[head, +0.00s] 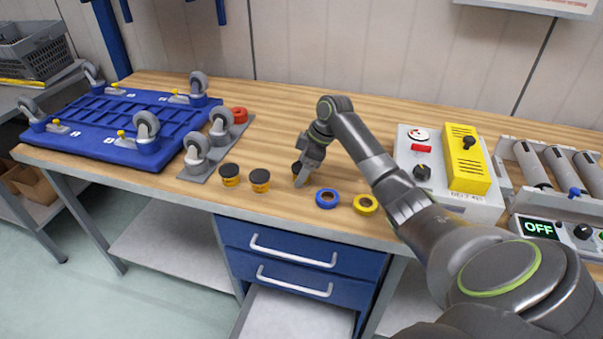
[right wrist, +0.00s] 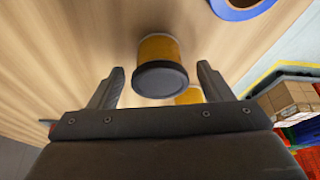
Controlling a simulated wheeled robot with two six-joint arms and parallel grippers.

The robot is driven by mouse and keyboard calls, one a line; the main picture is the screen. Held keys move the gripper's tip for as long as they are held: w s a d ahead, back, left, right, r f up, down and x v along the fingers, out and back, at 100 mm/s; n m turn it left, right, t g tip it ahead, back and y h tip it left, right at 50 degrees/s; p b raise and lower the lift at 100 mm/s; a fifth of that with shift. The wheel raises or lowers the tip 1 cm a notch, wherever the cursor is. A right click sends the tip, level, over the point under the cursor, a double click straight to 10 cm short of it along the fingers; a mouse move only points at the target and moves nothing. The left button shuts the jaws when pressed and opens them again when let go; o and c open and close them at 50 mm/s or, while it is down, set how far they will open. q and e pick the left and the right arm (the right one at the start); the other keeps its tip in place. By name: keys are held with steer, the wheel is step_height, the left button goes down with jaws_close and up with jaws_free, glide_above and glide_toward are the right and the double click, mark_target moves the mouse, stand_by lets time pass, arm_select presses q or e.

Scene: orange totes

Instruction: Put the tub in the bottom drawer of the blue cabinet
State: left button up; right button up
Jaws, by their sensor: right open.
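Two yellow tubs with black lids, a left one (head: 230,175) and a middle one (head: 260,181), stand near the bench's front edge. A third tub is mostly hidden behind my right gripper (head: 302,174) in the head view. In the right wrist view, a tub (right wrist: 160,66) shows between the spread fingers of that gripper (right wrist: 161,84), with gaps on both sides; another tub (right wrist: 190,95) is partly hidden behind it. The blue cabinet (head: 290,262) is under the bench. Its bottom drawer (head: 295,315) is pulled out, and the visible part of its grey inside is empty. My left gripper is out of view.
Blue tape (head: 327,198) and yellow tape (head: 365,204) lie right of the gripper. A blue wheeled dolly (head: 110,125), loose casters and a red roll (head: 239,115) are to the left. A control box (head: 450,170) stands right. The bench's back middle is clear.

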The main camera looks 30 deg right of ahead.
steer(key=c, duration=1)
steer(key=shift+r, duration=0.1)
